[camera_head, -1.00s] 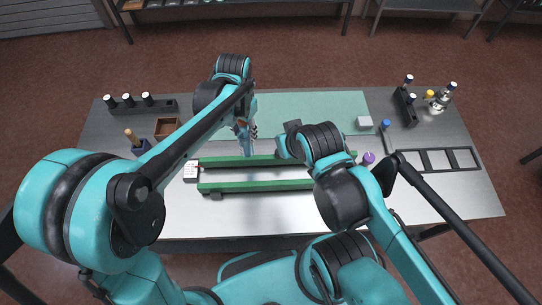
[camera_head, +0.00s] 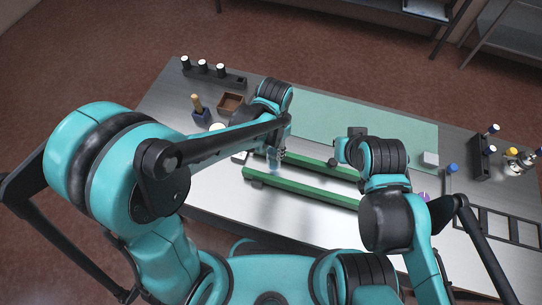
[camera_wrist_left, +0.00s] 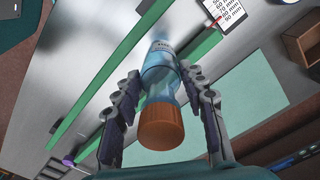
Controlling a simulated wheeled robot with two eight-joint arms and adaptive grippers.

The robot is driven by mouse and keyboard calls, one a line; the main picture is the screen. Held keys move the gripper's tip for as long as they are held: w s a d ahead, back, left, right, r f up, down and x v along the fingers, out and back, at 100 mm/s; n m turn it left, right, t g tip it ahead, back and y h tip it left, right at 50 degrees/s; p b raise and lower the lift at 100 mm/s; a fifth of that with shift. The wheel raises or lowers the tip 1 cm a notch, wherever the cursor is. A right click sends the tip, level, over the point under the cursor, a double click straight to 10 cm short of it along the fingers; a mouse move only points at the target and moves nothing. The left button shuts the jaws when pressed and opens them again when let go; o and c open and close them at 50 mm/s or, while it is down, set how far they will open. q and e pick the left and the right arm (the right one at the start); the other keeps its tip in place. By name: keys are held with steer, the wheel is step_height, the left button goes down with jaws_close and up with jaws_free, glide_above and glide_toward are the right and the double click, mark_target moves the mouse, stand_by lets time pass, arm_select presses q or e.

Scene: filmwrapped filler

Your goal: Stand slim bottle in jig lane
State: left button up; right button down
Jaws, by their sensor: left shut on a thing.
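The slim bottle (camera_wrist_left: 160,82) has a clear blue body and an orange cap (camera_wrist_left: 161,126). My left gripper (camera_wrist_left: 158,92) is shut on it, with a finger on each side below the cap. In the head view the left gripper (camera_head: 278,154) and the bottle (camera_head: 273,159) are at the left end of the jig, whose two green rails (camera_head: 300,190) bound a lane. In the wrist view the bottle's far end points at the lane between the rails; I cannot tell whether it touches the surface. My right gripper (camera_head: 343,146) is over the rails' right part; its fingers are unclear.
A size card (camera_wrist_left: 232,14) with a red pointer lies by the rails' left end. A brown wooden box (camera_head: 230,103) and a dark holder with a wooden-handled tool (camera_head: 198,106) stand behind left.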

mark_target(270, 157)
arm_select(q)
steer(key=shift+s+a+f, duration=0.4)
steer(key=shift+a+f, duration=0.05)
steer(key=shift+a, duration=0.05)
steer(key=shift+w+f+b, duration=0.1)
steer(key=shift+f+b, duration=0.35)
steer(key=shift+f, duration=1.5)
steer(key=shift+f, duration=0.15)
steer(key=o, duration=1.2)
steer(key=shift+o, duration=0.2)
